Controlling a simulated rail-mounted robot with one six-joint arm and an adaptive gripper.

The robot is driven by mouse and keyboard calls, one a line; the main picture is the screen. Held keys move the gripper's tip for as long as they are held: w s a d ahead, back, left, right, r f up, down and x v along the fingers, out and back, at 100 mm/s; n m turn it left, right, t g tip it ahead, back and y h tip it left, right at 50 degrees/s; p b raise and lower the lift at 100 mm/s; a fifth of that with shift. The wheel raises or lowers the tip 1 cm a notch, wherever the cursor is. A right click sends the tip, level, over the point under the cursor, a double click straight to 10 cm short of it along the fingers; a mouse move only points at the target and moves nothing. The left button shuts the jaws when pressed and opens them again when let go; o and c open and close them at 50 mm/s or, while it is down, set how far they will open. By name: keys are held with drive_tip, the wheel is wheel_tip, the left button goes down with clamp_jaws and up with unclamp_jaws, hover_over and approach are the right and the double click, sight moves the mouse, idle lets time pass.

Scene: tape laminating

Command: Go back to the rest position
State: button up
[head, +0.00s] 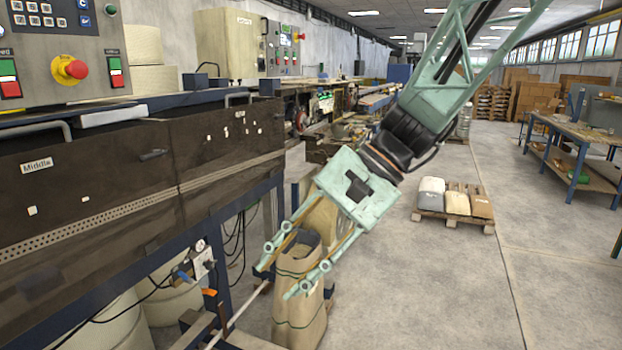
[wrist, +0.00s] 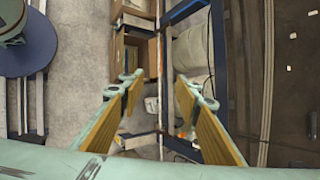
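My gripper (head: 283,277) hangs in the aisle at the right end of the dark laminating machine (head: 90,200). Its two fingers are spread apart and nothing is seen between them. In the head view it is in front of a tall brown paper sack (head: 300,318) on the floor, overlapping part of it. Whether the fingers touch anything cannot be told.
A control panel with a red emergency button (head: 70,69) is at the upper left. A pallet of sacks (head: 455,204) stands on the floor behind my arm. A blue workbench (head: 585,135) is at the right. The concrete floor at the lower right is clear.

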drive_tip(key=s+d+r+n+t+h, duration=0.1)
drive_tip(key=s+d+h, duration=0.3)
drive_tip(key=s+d, duration=0.7)
drive_tip(key=s+d+r+n+t+h, duration=0.2)
drive_tip(key=s+d+n+t+h, duration=0.2)
drive_tip(key=s+d, duration=0.7)
drive_tip(key=d, duration=0.3)
drive_tip(key=shift+s+d+t, duration=0.3)
drive_tip(key=shift+d, duration=0.1)
drive_tip(key=shift+a, duration=0.15)
idle(0.9)
